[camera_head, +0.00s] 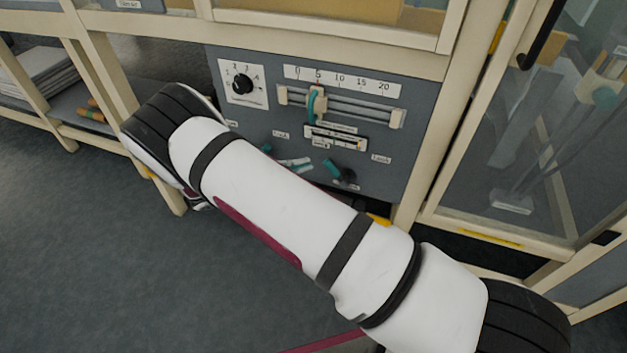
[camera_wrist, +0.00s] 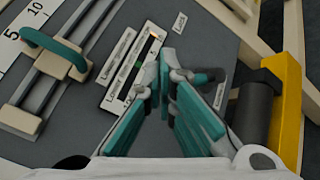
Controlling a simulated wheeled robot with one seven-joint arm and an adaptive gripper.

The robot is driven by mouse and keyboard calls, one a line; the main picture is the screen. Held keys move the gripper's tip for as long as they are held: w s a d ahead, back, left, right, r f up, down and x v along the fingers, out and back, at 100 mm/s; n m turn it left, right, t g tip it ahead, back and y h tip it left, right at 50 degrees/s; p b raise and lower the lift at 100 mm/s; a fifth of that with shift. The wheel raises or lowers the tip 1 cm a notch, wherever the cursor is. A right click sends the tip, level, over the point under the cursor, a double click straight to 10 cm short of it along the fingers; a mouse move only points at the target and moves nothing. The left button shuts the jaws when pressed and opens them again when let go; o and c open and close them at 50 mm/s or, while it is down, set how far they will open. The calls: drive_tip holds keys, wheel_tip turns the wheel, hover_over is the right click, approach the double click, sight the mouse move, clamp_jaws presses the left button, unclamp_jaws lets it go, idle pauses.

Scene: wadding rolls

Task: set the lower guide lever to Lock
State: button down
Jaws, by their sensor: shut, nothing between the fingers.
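My gripper (camera_wrist: 166,62) is shut and empty, its teal-padded fingers converging just in front of the grey control panel (camera_wrist: 90,130). A "Lock" label (camera_wrist: 180,22) lies above the fingertips in the wrist view and shows at the panel's lower right (camera_head: 380,158). Another label (camera_wrist: 220,95), unreadable, sits below the lever. My arm hides part of the lower panel.
A slider with a teal handle (camera_head: 317,104) runs under a 0–20 scale (camera_head: 340,80). A black knob (camera_head: 242,84) is at upper left. A dark roller (camera_wrist: 258,110) and a yellow bracket (camera_wrist: 288,110) stand close on the gripper's right. A glazed door (camera_head: 535,130) is at right.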

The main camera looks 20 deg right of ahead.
sight(338, 171)
drive_tip(key=a+f+n+t+b, duration=0.2)
drive_tip(key=a+f+t, duration=0.1)
drive_tip(key=f, duration=0.4)
drive_tip(key=a+f+n+t+h+b, duration=0.1)
drive_tip(key=a+f+n+t+b, duration=0.1)
drive_tip(key=f+t, duration=0.3)
wheel_tip(338, 171, down, 4)
drive_tip(key=shift+w+a+r+n+h, duration=0.2)
drive_tip(key=shift+w+a+n+h, duration=0.1)
drive_tip(key=shift+w+a+n, duration=0.15)
drive_tip(key=b+x, duration=0.1)
drive_tip(key=x, duration=0.9)
drive_tip(key=shift+s+d+r, duration=0.3)
drive_tip(key=shift+d+r, duration=0.35)
drive_tip(key=shift+d, duration=0.05)
drive_tip(key=shift+s+d+r, duration=0.3)
drive_tip(key=shift+d+r, duration=0.4)
drive_tip(key=shift+r, duration=0.1)
drive_tip(key=shift+r+m, duration=0.2)
drive_tip(key=shift+m, duration=0.25)
